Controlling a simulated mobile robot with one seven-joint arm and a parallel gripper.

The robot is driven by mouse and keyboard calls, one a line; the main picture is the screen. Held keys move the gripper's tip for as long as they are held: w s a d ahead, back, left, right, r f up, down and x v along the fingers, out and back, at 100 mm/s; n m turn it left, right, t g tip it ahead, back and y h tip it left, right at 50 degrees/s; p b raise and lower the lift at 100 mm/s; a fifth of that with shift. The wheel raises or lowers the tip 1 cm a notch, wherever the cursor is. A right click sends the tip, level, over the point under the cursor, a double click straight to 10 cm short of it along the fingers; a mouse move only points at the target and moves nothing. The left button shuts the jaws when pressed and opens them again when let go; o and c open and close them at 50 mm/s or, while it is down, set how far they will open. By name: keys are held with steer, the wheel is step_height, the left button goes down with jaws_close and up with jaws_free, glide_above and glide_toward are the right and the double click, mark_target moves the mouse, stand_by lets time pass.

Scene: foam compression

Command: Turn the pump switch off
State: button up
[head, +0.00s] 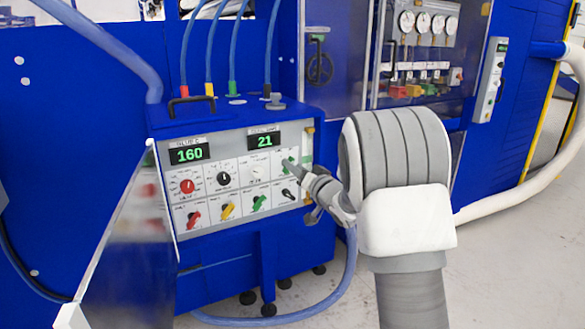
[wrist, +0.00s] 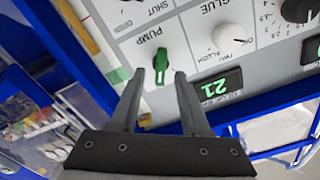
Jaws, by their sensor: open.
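The pump switch (wrist: 160,64) is a small green lever knob on the grey control panel, under the upside-down label PUMP in the wrist view. Its handle stands roughly upright in that picture. It also shows partly in the head view as a green knob (head: 289,163) at the panel's upper right. My gripper (wrist: 159,74) is open, with one fingertip on each side of the green handle and a gap on both sides. In the head view my gripper (head: 296,166) points at the panel from the right. How deep the fingertips reach along the handle is hard to tell.
The white GLUE knob (wrist: 229,35) sits beside the pump switch. The display reading 21 (head: 265,140) is just above, and one reading 160 (head: 189,154) is to the left. Several coloured knobs fill the panel, including a black-handled switch (head: 288,195) below. Hoses rise from the blue cabinet (head: 230,118).

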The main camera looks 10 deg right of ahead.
steer(key=shift+x, duration=0.9)
jaws_close()
